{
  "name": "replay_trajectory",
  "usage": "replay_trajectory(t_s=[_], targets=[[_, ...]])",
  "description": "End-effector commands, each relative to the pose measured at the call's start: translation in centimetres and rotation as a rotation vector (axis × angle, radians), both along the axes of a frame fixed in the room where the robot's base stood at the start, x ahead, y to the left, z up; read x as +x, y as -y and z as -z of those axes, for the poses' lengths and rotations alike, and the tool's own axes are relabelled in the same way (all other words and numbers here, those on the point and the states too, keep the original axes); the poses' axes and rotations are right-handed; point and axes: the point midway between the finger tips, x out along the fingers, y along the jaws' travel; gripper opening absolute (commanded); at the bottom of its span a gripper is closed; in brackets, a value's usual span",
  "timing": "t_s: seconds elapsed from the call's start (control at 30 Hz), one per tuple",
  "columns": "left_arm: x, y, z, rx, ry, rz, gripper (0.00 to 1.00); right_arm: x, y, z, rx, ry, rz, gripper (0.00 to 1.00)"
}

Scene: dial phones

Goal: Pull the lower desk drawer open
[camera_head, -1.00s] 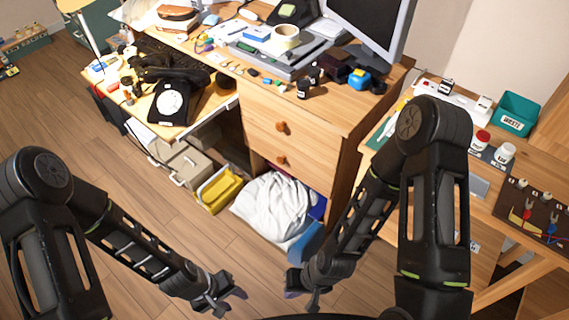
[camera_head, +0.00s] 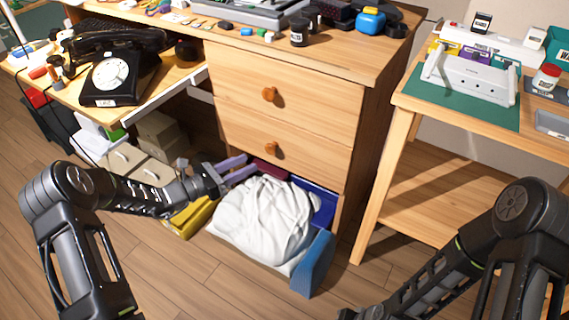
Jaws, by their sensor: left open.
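The wooden desk has two drawers on its front. The lower drawer (camera_head: 305,153) looks flush with the desk front, and its round brown knob (camera_head: 272,149) sticks out. The upper drawer (camera_head: 320,107) with a matching knob (camera_head: 269,94) is above it and also looks closed. My left gripper (camera_head: 236,170) is open, with its two purplish fingers pointing right toward the lower knob. It is a little left of and below the knob, apart from it, with nothing between the fingers. My right arm shows at the lower right, but its fingers are mostly cut off at the bottom edge.
A bin with white cloth (camera_head: 262,215) stands under the lower drawer, with a blue piece (camera_head: 313,263) at its right. A yellow container (camera_head: 192,215) and grey boxes (camera_head: 140,162) are left. A side table (camera_head: 405,101) stands right. A black telephone (camera_head: 112,75) sits on the desk.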

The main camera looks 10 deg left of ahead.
Motion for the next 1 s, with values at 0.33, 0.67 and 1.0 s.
replay_trajectory(t_s=[0.33, 0.67, 1.0], targets=[[0.3, -0.6, -0.5, -0.019, 0.011, -0.016, 0.42, 0.1, 0.0, 0.2, 0.000, 0.002, 0.001, 0.00], [2.1, 1.3, -0.2, -0.017, 0.012, -0.013, 0.42, 0.2, 0.0, 1.4, -0.001, 0.005, 0.002, 0.00], [5.5, 4.6, -0.2, -0.017, 0.010, -0.013, 0.42, 0.5, 0.0, 3.0, -0.001, 0.012, 0.005, 0.00]])
